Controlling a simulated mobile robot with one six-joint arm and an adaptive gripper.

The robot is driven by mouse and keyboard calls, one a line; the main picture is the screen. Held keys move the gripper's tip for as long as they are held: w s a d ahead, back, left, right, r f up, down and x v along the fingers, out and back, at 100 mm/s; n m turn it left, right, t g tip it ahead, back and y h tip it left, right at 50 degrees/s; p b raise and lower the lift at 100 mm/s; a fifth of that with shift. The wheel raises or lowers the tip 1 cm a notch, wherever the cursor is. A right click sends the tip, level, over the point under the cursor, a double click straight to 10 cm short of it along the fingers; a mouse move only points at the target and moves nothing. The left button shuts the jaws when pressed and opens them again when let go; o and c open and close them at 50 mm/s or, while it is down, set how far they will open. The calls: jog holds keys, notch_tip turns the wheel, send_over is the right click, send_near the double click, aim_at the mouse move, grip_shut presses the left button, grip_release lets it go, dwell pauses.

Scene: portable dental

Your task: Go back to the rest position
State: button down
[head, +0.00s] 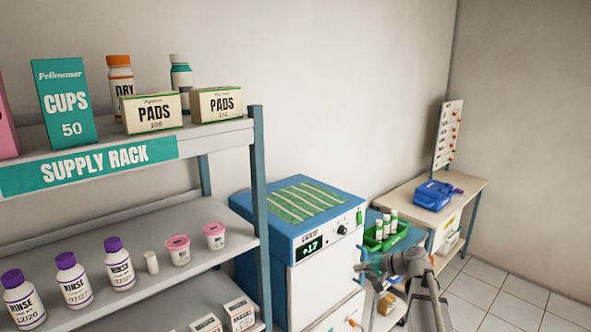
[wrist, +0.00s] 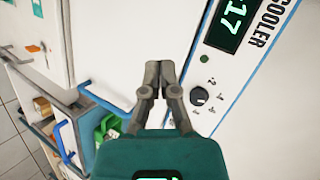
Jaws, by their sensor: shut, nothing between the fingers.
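My gripper (head: 368,268) is at the lower right of the head view, in front of the blue and white cooler (head: 315,283). In the wrist view my gripper (wrist: 159,74) has its fingertips together with nothing between them. The cooler's front panel (wrist: 225,80) lies beyond the fingers there, with a lit display reading 17 and a black knob (wrist: 201,96). Whether the fingers touch the panel cannot be told.
A supply rack (head: 190,148) with boxes and bottles stands at the left. A green tray (head: 385,240) with white-capped tubes sits right of the cooler. A side table (head: 470,187) carries a blue case (head: 433,196). Tiled floor (head: 500,290) is clear at the right.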

jog(key=s+a+f+n+g+h, duration=0.1)
jog(key=s+f+h, duration=0.4)
jog(key=s, duration=0.7)
jog(key=s+a+f+n+g+h, duration=0.2)
jog(key=s+f+n+g+h, duration=0.1)
jog(key=s, duration=0.9)
jog(key=f+g+h, duration=0.1)
jog(key=g+h, duration=0.1)
jog(key=shift+s+f+n+g, duration=0.15)
jog(key=shift+f+n+g, duration=0.15)
jog(key=shift+f+g, duration=0.1)
jog(key=shift+a, duration=0.1)
